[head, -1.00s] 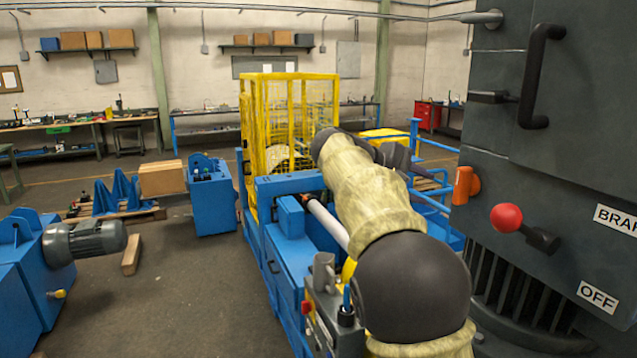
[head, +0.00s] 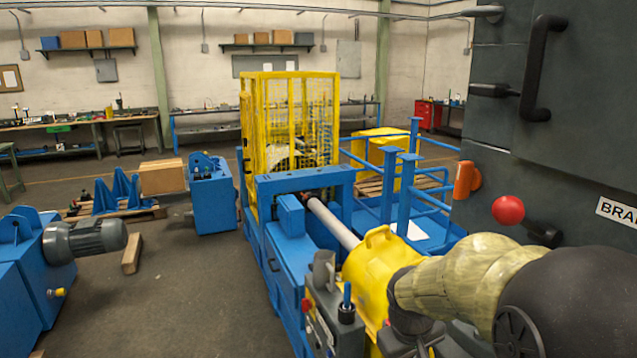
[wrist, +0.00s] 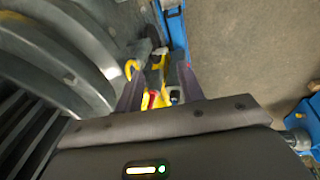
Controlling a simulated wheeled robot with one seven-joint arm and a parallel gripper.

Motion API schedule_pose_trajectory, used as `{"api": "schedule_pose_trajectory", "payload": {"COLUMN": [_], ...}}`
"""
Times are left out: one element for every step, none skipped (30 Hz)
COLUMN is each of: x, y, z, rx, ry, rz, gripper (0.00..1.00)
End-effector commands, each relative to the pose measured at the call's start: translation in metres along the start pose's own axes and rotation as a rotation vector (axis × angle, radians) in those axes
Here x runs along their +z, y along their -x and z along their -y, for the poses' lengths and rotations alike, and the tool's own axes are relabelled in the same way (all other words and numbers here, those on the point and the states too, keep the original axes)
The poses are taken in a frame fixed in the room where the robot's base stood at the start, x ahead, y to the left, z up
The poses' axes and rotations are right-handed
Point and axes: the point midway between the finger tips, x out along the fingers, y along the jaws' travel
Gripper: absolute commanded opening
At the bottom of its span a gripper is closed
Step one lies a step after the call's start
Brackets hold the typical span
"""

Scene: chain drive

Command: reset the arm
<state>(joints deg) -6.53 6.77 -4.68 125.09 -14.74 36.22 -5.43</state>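My arm, in a tan sleeve with dark joints, reaches in from the lower right of the head view. Its far end bends down near the yellow cover (head: 374,262) on the blue machine (head: 290,262). My gripper's fingers cannot be made out clearly in the head view. In the wrist view, my gripper (wrist: 158,75) has its two fingers apart, with nothing seen held between them. Beyond the fingers are blurred yellow, red and blue machine parts.
A dark cabinet (head: 560,110) with a red-knobbed lever (head: 508,210) and an orange handle (head: 465,180) stands close at right. A yellow mesh cage (head: 290,120) stands behind the shaft (head: 330,222). Open floor (head: 175,290) lies left of the blue machine.

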Motion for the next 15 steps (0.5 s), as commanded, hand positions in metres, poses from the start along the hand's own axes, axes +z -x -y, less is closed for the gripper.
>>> {"api": "schedule_pose_trajectory", "payload": {"x": [0.015,0.023,0.034,0.041,0.049,0.059,0.067,0.073,0.081,0.086,0.089,0.093,0.095,0.096,0.097], "y": [-0.006,-0.009,-0.013,-0.015,-0.018,-0.021,-0.023,-0.025,-0.027,-0.029,-0.029,-0.03,-0.031,-0.031,-0.031], "z": [0.009,0.014,0.021,0.026,0.031,0.038,0.042,0.045,0.05,0.052,0.055,0.057,0.058,0.058,0.059], "rx": [-0.028,-0.044,-0.064,-0.079,-0.092,-0.108,-0.118,-0.126,-0.135,-0.14,-0.144,-0.148,-0.15,-0.151,-0.152], "ry": [-0.042,-0.068,-0.104,-0.133,-0.162,-0.198,-0.224,-0.25,-0.279,-0.295,-0.31,-0.326,-0.333,-0.339,-0.342], "rz": [-0.002,-0.006,-0.01,-0.014,-0.015,-0.019,-0.021,-0.022,-0.024,-0.025,-0.027,-0.027,-0.027,-0.028,-0.028], "gripper": [0.38,0.38,0.38,0.38,0.38,0.38,0.38,0.38,0.38,0.38,0.38,0.38,0.38,0.38,0.38]}}
